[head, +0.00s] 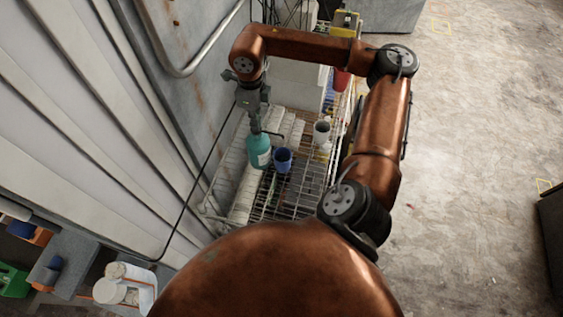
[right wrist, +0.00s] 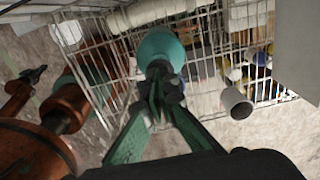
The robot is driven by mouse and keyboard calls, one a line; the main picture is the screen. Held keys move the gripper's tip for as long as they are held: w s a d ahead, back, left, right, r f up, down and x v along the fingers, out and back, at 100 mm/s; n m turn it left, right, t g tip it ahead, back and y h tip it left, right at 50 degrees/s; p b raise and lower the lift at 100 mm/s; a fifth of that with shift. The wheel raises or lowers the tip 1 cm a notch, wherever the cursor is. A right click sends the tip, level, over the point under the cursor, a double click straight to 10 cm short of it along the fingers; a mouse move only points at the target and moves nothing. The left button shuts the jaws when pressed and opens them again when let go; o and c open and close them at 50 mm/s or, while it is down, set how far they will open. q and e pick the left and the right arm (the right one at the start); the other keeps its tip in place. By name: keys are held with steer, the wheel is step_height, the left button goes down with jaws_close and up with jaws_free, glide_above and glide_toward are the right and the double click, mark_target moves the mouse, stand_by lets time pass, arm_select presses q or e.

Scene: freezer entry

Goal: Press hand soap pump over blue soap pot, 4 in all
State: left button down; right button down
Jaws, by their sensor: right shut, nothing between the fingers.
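The hand soap bottle (head: 258,152) is teal with a pale label and a dark pump top. It stands upright on the wire rack, and its dark spout points right, towards the blue soap pot (head: 283,158). The pot stands close at the bottle's right, with its open mouth up. My right gripper (head: 255,124) is shut and empty, pointing down directly over the pump top. It seems to touch the pump, but I cannot tell how far the pump is pressed. In the right wrist view its closed fingertips (right wrist: 161,98) overlap the teal bottle (right wrist: 160,48). My left gripper does not show.
A pale cup (head: 322,130) stands right of the blue pot on the wire rack (head: 300,183). A corrugated wall (head: 90,130) runs close along the left. White tubs (head: 110,290) stand at the lower left.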

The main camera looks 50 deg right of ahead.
steer(key=shift+f, duration=0.35)
steer(key=shift+r, duration=0.15)
steer(key=shift+r+p, duration=0.95)
steer(key=shift+r, duration=0.85)
steer(key=shift+f, duration=0.2)
